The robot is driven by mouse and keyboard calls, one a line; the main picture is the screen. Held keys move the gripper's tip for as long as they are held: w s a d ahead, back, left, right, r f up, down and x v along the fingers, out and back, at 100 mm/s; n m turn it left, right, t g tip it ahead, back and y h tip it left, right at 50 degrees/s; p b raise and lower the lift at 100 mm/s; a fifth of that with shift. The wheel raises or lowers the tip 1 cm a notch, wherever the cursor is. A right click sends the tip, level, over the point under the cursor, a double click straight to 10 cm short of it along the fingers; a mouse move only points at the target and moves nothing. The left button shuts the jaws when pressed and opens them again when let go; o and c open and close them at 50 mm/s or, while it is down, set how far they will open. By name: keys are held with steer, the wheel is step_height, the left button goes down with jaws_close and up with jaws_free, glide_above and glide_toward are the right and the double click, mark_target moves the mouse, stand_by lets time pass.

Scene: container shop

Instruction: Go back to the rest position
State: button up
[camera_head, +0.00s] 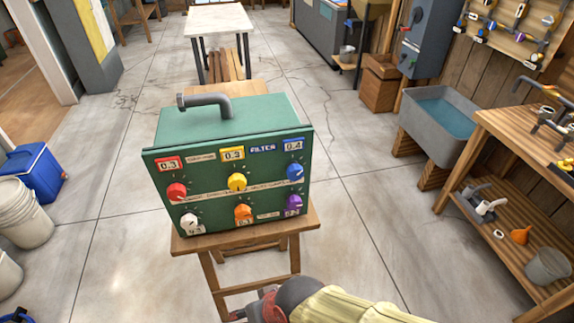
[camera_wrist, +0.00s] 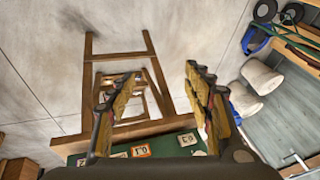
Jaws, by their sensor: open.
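My gripper (camera_wrist: 159,78) shows in the wrist view with its two fingers spread apart and nothing between them. The wooden stand's legs show beyond the fingers. In the head view my arm enters at the bottom edge, in front of the stand, and the fingertips cannot be made out. A green control box (camera_head: 230,125) with a grey pipe on top and several coloured knobs sits on the wooden stand (camera_head: 300,218). The box's lower edge also shows at the bottom of the wrist view (camera_wrist: 185,142), partly hidden by my gripper.
A wooden workbench (camera_head: 500,122) and a grey sink (camera_head: 440,145) stand at right. White buckets (camera_head: 22,210) and a blue cooler (camera_head: 36,172) stand at left. A pale-topped table (camera_head: 218,20) stands behind. Open concrete floor lies on both sides of the stand.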

steer(key=w+d+r+m+t+h+p, duration=0.1)
steer(key=w+d+r+m+h+p, duration=0.1)
steer(key=d+r, duration=0.9)
steer(key=w+d+r+m+t+h+p, duration=0.2)
steer(key=d+r, duration=0.9)
steer(key=d, duration=0.4)
steer(key=shift+d+r, duration=0.25)
steer(key=shift+r, duration=0.1)
steer(key=shift+a, duration=0.1)
